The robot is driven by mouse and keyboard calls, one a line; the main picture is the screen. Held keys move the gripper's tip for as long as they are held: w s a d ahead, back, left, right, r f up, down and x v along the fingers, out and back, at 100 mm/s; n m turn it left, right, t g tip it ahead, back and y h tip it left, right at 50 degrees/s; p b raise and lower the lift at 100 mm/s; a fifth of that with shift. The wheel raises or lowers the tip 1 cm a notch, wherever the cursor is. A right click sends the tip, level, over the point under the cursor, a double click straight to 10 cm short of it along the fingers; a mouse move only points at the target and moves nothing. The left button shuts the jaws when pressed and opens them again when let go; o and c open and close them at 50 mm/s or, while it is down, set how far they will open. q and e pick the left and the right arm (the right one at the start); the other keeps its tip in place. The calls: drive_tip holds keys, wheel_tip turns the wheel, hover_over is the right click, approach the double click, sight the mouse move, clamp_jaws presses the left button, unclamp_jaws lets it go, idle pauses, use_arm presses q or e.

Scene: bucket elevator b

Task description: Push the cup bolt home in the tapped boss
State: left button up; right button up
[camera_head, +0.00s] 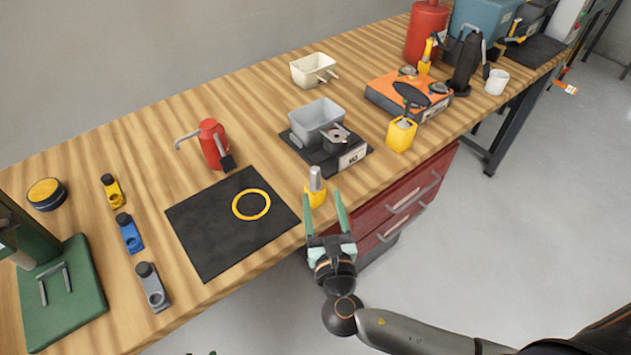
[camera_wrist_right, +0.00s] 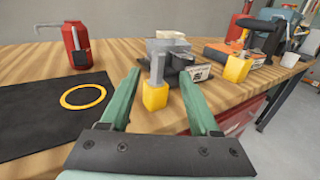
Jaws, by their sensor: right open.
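A bolt-like piece with a yellow block and a grey metal shank (camera_head: 316,186) stands upright near the bench's front edge, shank up; I take it as the cup bolt. It also shows in the right wrist view (camera_wrist_right: 155,92). My right gripper (camera_head: 323,210) is open and empty, its green fingers pointing toward the piece; I cannot tell whether it is between them. A grey bucket (camera_head: 316,115) sits on a black base (camera_head: 302,148) with a white label. A dark round part (camera_head: 337,138) beside it may be the tapped boss. Only dark-green tips, perhaps my left gripper (camera_head: 201,353), show at the bottom edge.
A black mat (camera_head: 207,240) with a yellow ring (camera_head: 251,204) lies left. A red tool (camera_head: 212,144) stands behind it. A yellow-handled tool (camera_head: 402,132) and orange case (camera_head: 388,96) are right. A cream bucket (camera_head: 313,68) is behind. Red drawers (camera_head: 409,195) are below.

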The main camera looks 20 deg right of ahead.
sight(316, 181)
drive_tip(key=w, duration=0.3)
drive_tip(key=shift+w+d+b, duration=0.1)
drive_tip(key=shift+d+b, duration=0.15)
drive_tip(key=shift+b, duration=0.05)
drive_tip(key=w+b, duration=0.2)
drive_tip(key=w, duration=0.1)
drive_tip(key=w+f+b, duration=0.1)
drive_tip(key=shift+w+d, duration=0.3)
drive_tip(key=shift+w, duration=0.3)
drive_tip(key=shift+r, duration=0.1)
drive_tip(key=shift+c, duration=0.4)
clamp_jaws()
